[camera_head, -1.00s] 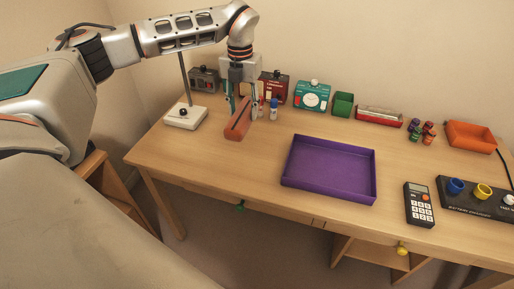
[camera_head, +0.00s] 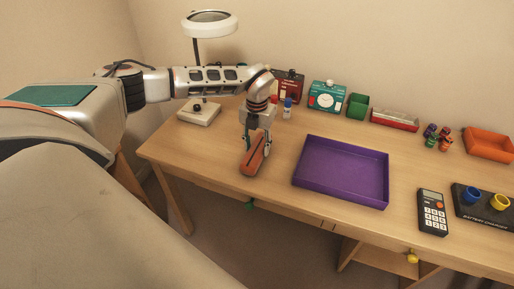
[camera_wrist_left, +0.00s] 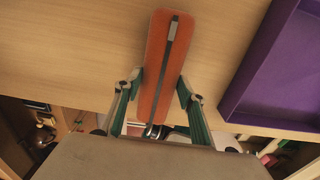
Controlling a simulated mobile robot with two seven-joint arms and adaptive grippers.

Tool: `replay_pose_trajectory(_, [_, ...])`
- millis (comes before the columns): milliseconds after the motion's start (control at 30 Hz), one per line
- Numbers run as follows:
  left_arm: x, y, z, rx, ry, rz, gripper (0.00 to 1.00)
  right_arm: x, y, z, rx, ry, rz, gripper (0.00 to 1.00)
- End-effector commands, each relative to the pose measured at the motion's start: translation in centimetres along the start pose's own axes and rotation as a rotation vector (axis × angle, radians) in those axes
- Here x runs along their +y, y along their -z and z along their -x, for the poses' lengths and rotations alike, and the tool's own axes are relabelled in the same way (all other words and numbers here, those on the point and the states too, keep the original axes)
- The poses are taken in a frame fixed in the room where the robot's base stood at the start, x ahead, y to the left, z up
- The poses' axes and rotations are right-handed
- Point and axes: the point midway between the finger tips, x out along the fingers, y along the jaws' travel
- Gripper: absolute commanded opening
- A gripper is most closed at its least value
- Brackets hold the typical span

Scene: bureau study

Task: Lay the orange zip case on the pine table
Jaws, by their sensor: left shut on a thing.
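The orange zip case (camera_head: 251,160) is a long, narrow, orange-red piece with a dark zip line along its top. My left gripper (camera_head: 256,146) is shut on it near the front left of the pine table (camera_head: 207,160). In the left wrist view, the case (camera_wrist_left: 157,62) lies between the two green-sided fingers of the left gripper (camera_wrist_left: 158,103) and points away over bare wood. I cannot tell whether its underside touches the table. My right gripper is not in view.
A purple tray (camera_head: 341,198) stands just right of the case. A magnifier lamp base (camera_head: 199,114) and small bottles (camera_head: 287,110) are behind it. A calculator-like device (camera_head: 432,212) and a battery charger (camera_head: 478,209) lie at the right. Bare wood surrounds the case on the left.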

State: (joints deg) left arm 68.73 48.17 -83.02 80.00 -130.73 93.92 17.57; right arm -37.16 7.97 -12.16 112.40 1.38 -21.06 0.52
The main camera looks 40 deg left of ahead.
Motion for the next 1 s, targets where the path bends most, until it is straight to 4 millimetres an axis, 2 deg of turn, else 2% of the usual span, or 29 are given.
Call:
replay_pose_trajectory(67, [0.0,0.0,-0.8,-0.001,0.001,0.000,0.16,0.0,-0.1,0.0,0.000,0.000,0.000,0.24])
replay_pose_trajectory(433, [0.0,0.0,-1.1,-0.001,0.001,0.000,0.16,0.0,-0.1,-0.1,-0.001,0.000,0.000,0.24])
replay_pose_trajectory(467, [0.0,0.0,-1.1,0.000,0.000,0.000,0.42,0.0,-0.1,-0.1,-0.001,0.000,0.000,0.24])
replay_pose_trajectory(500, [0.0,0.0,-1.1,-0.001,0.001,0.000,0.53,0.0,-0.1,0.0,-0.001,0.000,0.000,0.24])
replay_pose_trajectory(533, [0.0,0.0,-1.1,-0.001,0.001,0.000,0.56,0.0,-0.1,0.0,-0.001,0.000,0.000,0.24])
replay_pose_trajectory(867, [0.0,0.0,-1.0,-0.001,0.001,0.000,0.56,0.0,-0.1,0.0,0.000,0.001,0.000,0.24])
replay_pose_trajectory(1000, [0.0,-0.1,0.0,-0.004,0.001,0.000,0.56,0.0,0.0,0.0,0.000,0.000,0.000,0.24])
